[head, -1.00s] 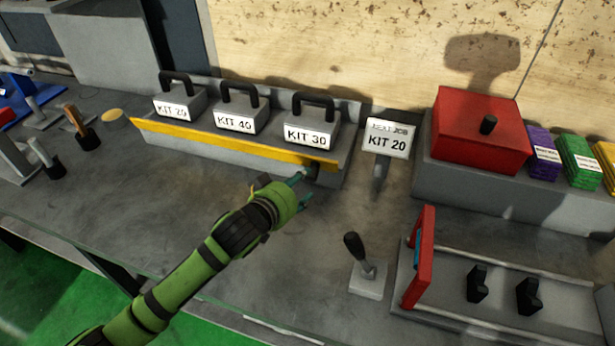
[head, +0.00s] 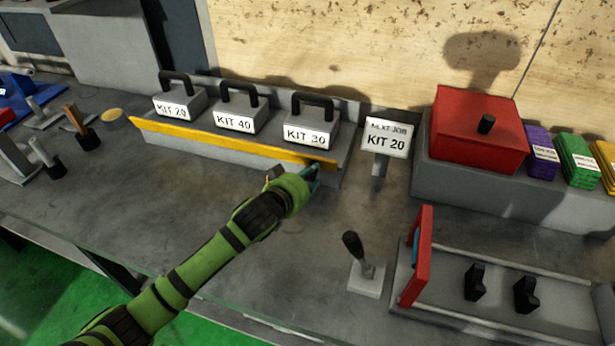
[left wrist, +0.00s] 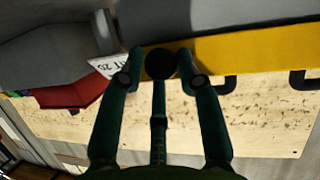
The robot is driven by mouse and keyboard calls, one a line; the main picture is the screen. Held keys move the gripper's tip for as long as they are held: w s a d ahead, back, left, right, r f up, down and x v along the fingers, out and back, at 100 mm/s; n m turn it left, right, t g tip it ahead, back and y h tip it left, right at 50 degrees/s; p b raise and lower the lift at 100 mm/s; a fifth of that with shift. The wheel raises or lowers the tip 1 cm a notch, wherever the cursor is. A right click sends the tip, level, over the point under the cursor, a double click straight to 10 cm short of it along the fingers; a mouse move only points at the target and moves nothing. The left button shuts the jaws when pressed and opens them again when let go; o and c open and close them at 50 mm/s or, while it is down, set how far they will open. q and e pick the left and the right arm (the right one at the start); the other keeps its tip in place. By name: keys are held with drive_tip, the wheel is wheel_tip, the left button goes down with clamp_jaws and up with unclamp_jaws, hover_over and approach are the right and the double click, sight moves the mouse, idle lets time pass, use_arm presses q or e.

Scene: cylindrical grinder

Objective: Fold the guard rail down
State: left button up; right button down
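The guard rail (head: 225,143) is a long yellow bar, standing up along the front of the grey shelf that holds the kit boxes. A black knob (left wrist: 160,63) sits by the rail's right end; in the head view my gripper mostly hides it. My left gripper (head: 313,176) is at that end of the rail. Contact with the knob cannot be made out. My right gripper is in neither view.
Kit boxes 20 (head: 180,101), 40 (head: 238,114) and 30 (head: 311,126) stand behind the rail. A KIT 20 sign (head: 387,139) is just right of the shelf. A black-handled lever (head: 362,265) and red-handled fixture (head: 417,256) stand right. The bench (head: 180,200) before the rail is clear.

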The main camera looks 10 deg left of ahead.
use_arm(q)
drive_tip(key=shift+s+a+f+b, duration=0.1)
drive_tip(key=shift+f+b, duration=0.4)
drive_tip(key=shift+f, duration=0.05)
drive_tip(key=shift+s+f+t+b, duration=0.1)
drive_tip(key=shift+f+t+b, duration=0.3)
drive_tip(key=shift+b, duration=0.6)
drive_tip(key=shift+r, duration=0.1)
drive_tip(key=shift+a+r, duration=0.1)
drive_tip(key=o, duration=1)
drive_tip(key=shift+r, duration=0.1)
